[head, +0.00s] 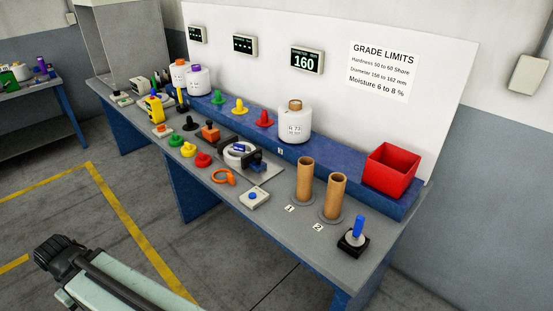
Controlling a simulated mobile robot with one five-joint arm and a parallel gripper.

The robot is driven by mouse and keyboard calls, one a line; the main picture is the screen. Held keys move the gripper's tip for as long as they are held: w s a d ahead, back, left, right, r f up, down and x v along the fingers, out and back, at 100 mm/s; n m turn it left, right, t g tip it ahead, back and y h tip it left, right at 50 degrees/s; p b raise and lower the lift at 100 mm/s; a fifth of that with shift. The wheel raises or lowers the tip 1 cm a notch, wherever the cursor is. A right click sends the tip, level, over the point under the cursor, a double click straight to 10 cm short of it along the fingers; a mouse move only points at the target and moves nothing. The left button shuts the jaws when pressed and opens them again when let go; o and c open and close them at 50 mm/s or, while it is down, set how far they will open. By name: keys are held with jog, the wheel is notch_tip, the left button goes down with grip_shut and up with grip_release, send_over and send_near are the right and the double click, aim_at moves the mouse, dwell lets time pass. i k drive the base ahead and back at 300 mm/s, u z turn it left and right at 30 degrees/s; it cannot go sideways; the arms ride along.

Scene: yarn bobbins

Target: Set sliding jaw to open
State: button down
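A measuring fixture with dark jaw-like parts (252,161) stands on a grey plate (268,171) near the middle of the bench. A white round body and a blue piece show between or beside its dark parts. Which part slides, and whether the jaw is open, is too small to tell. My arm enters at the lower left and ends in a dark part (62,257), over the floor and well apart from the bench. No separate fingertips can be made out there, so whether my gripper is open or shut does not show.
A red bin (391,169) and a white bobbin (296,122) sit on the blue ledge. The floor before the bench is clear.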

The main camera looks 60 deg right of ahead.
aim_at(253, 160)
jog(key=z, duration=2)
jog(key=k, duration=0.4)
jog(key=u, duration=0.95)
jog(key=i, duration=1.3)
jog(key=z, duration=0.05)
